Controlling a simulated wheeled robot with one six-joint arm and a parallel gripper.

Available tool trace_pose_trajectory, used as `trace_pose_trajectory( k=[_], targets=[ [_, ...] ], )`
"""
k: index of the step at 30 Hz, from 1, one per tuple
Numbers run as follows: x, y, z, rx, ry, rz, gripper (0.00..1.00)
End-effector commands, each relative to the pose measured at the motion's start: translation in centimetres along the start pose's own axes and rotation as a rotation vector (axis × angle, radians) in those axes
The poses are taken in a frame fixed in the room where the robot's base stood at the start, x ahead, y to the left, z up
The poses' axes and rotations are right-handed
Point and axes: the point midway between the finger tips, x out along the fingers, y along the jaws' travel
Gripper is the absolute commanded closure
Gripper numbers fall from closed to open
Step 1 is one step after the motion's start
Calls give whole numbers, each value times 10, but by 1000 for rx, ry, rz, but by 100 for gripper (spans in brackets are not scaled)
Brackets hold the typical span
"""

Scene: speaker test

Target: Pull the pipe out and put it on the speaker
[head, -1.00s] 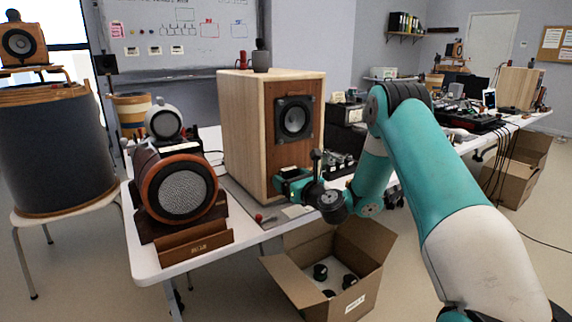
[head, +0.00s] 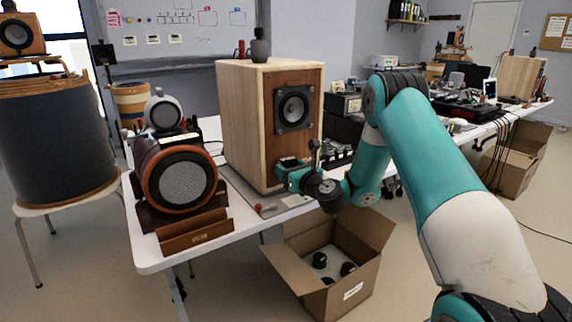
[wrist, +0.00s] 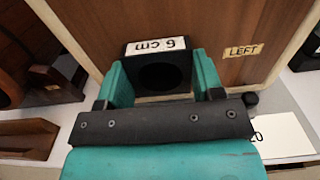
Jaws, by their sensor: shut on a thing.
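The pipe (wrist: 162,76) is a black square-fronted part with a round hole and a white "6 cm" label, upside down in the wrist view. It is at the lower front of the wooden speaker (head: 245,125), below the black driver. My gripper (wrist: 160,66) has its teal fingers shut on the pipe's left and right sides. The gripper also shows at the speaker's lower front in the head view (head: 291,172). The fingers hide part of the pipe, and I cannot tell how far it sits in the speaker. The speaker's front carries a "LEFT" label.
A round orange-rimmed speaker (head: 180,180) stands left on the white table (head: 150,262). An open cardboard box (head: 312,290) with black parts is on the floor below.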

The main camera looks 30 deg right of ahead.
Motion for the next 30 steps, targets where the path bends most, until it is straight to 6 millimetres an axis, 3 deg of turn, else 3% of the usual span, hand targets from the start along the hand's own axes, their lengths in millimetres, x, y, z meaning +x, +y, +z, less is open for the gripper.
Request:
trace_pose_trajectory(
  k=[6, 8, 30],
  targets=[
    [3, -1, 4, -22, -15, 1, 68],
    [0, -2, 3, -21, -15, 0, 74],
    [-33, -4, 1, -11, -10, -3, 74]
  ],
)
